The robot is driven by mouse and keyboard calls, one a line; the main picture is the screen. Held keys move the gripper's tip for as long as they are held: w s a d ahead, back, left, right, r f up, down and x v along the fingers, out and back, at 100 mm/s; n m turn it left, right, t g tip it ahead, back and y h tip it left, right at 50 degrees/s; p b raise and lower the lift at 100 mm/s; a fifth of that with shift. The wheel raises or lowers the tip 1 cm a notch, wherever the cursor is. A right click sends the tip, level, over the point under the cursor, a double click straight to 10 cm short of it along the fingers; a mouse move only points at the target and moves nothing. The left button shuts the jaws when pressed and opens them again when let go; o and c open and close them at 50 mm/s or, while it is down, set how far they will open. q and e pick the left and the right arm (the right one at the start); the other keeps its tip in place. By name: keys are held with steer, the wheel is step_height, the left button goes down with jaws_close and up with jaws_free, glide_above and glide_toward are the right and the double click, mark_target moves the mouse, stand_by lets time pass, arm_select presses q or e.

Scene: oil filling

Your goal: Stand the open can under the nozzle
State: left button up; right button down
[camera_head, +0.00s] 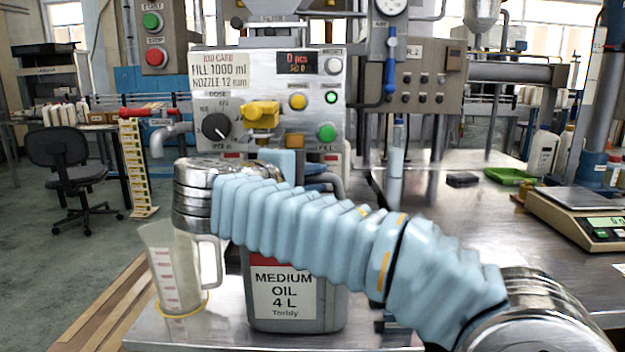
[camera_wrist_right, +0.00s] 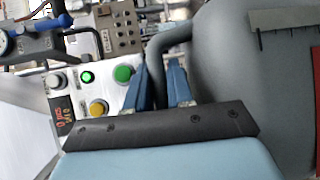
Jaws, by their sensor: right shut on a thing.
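A grey can labelled "MEDIUM OIL 4 L" (camera_head: 295,312) stands upright at the front of the steel bench, below my right forearm. Its top and opening are hidden by my arm, so I cannot tell if it is open. My right gripper (camera_wrist_right: 160,90) is shut on the can's handle (camera_wrist_right: 184,38), with its blue fingers on either side; the can's grey body (camera_wrist_right: 225,75) fills the right of the wrist view. The filling machine (camera_head: 285,75) stands behind the can. I cannot make out its nozzle behind my arm. My left gripper is out of view.
A weighing scale (camera_head: 580,215) and green tray (camera_head: 510,176) are at the right.

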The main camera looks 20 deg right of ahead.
steer(key=shift+f, duration=0.15)
steer(key=c, duration=1)
jaws_free()
steer(key=v, duration=1.2)
